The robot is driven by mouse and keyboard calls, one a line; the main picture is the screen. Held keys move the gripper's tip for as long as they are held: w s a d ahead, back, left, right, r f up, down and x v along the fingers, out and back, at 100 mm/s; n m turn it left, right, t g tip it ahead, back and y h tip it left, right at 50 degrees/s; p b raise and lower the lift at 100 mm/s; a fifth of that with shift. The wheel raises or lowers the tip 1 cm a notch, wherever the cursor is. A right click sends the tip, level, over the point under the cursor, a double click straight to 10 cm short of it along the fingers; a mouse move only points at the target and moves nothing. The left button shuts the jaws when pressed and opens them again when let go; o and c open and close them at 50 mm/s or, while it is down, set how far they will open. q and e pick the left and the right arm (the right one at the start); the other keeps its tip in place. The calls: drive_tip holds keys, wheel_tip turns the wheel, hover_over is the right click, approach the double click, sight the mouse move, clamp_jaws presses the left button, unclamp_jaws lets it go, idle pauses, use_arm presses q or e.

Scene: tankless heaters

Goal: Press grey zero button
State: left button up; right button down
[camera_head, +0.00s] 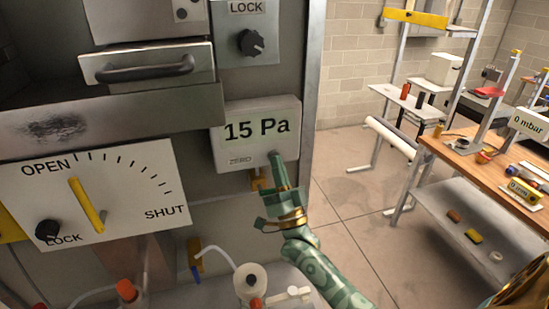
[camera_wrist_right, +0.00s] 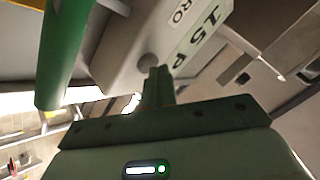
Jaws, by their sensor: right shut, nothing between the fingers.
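A white gauge box (camera_head: 256,131) reading "15 Pa" is fixed to the grey cabinet. Its ZERO label (camera_head: 240,161) is at the lower left of its face. The round grey zero button (camera_head: 273,154) is at the lower right, partly behind my fingertips; it also shows in the right wrist view (camera_wrist_right: 149,62). My right gripper (camera_head: 278,164) is shut and empty, its fingertips pointing up at the button. In the right wrist view the shut fingers (camera_wrist_right: 159,77) end right beside the button. I cannot tell whether they touch it. My left gripper is not in view.
A dial panel (camera_head: 140,211) marked OPEN and SHUT stands left of the gauge, and a LOCK knob (camera_head: 251,43) is above it. Tubing and a white fitting (camera_head: 250,279) lie below. A wooden workbench (camera_head: 455,149) stands at right, with open floor between.

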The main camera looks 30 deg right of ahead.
drive_tip(key=shift+w, duration=0.2)
idle(0.4)
drive_tip(key=shift+s, duration=0.1)
drive_tip(key=shift+s+a, duration=0.1)
drive_tip(key=shift+s, duration=0.3)
drive_tip(key=shift+s+p, duration=0.1)
drive_tip(key=shift+p, duration=0.2)
drive_tip(key=s+p, duration=0.1)
drive_tip(key=s, duration=0.1)
drive_tip(key=s+a+p, duration=0.1)
drive_tip(key=s, duration=0.2)
drive_tip(key=shift+s+a, duration=0.2)
drive_tip(key=shift+s, duration=0.15)
drive_tip(key=shift+y, duration=0.3)
idle(0.5)
